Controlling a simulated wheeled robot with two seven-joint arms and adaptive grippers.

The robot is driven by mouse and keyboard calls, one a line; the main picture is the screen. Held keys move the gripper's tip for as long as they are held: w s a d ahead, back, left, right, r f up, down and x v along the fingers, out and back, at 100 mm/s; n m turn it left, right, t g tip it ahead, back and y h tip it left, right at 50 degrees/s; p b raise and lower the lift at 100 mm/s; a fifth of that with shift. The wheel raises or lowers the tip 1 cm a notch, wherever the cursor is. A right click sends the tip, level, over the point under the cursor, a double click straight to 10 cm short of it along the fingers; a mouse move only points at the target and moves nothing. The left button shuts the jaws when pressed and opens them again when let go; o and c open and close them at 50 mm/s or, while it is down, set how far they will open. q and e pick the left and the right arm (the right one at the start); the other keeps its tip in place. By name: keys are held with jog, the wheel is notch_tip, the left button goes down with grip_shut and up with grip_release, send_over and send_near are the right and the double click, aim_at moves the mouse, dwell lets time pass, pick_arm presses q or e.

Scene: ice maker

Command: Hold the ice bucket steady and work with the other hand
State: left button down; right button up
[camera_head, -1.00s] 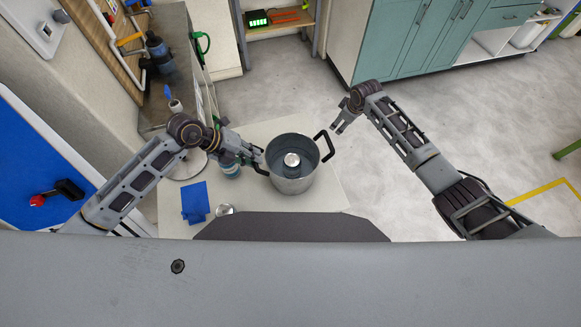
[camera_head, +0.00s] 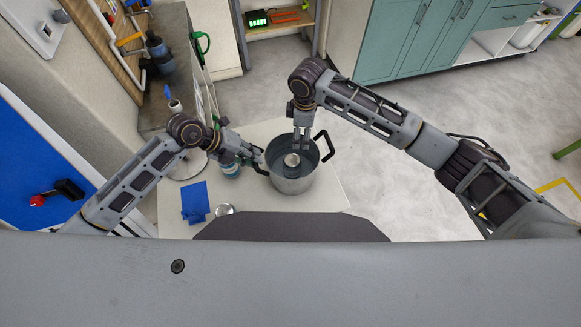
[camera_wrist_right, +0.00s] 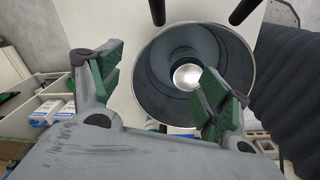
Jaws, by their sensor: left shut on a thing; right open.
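The ice bucket (camera_head: 291,184), a grey metal pot with two black handles, stands upright on the white table. A round shiny metal object (camera_head: 292,160) is inside it. My left gripper (camera_head: 257,160) is shut on the bucket's left handle. My right gripper (camera_head: 302,143) is open and points down over the bucket's far part. In the right wrist view, its green-padded fingers (camera_wrist_right: 160,85) are apart with nothing between them. The bucket (camera_wrist_right: 142,92) and the shiny object (camera_wrist_right: 187,76) show beyond the fingers, and the right finger covers part of the bucket's rim.
The white table (camera_head: 320,198) also bears a blue item (camera_head: 195,203), a small metal piece (camera_head: 225,210) and a blue-labelled bottle (camera_head: 231,171) near the left gripper. Its right part is clear. Teal cabinets (camera_head: 410,45) stand at the back.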

send_over(292, 159)
jog(key=shift+s+f+n+g, duration=0.1)
jog(key=shift+f+n+g, duration=0.25)
jog(key=shift+f, duration=0.55)
jog(key=shift+f, duration=0.2)
jog(key=shift+f, duration=4.35)
jog(key=shift+r, duration=0.1)
jog(key=c, duration=1.1)
